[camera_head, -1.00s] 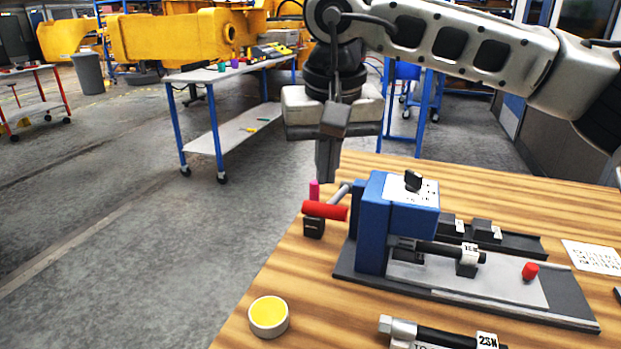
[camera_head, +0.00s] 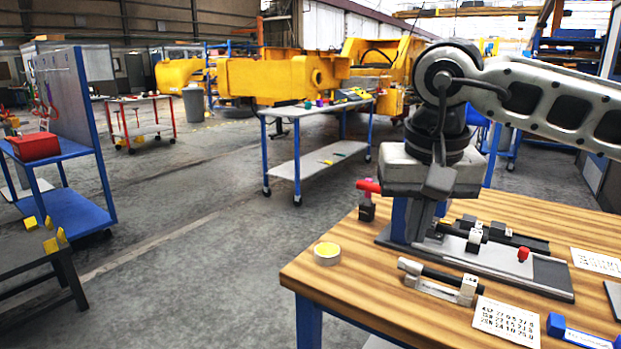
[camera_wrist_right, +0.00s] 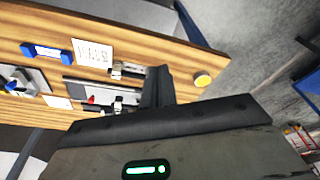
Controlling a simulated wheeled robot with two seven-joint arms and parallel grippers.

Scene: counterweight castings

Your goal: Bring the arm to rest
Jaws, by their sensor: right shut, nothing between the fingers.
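My right gripper (camera_head: 422,228) hangs from its arm at the right of the head view, fingers pointing down and together, with nothing between them. In that view it covers most of the blue clamp fixture (camera_head: 399,218) on the wooden workbench (camera_head: 330,284); the gap between them is hard to judge. In the right wrist view the closed fingers (camera_wrist_right: 158,78) reach over the bench top, close to its edge in the picture. My left gripper is in neither current view.
On the bench are a red-handled part (camera_head: 368,186), a yellow-topped round tin (camera_head: 327,254), a torque-wrench-like tool (camera_head: 438,279), printed cards (camera_head: 507,321) and a blue-ended tool (camera_head: 580,334). Open grey floor lies left of the bench. A white-topped table (camera_head: 310,110) stands behind.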

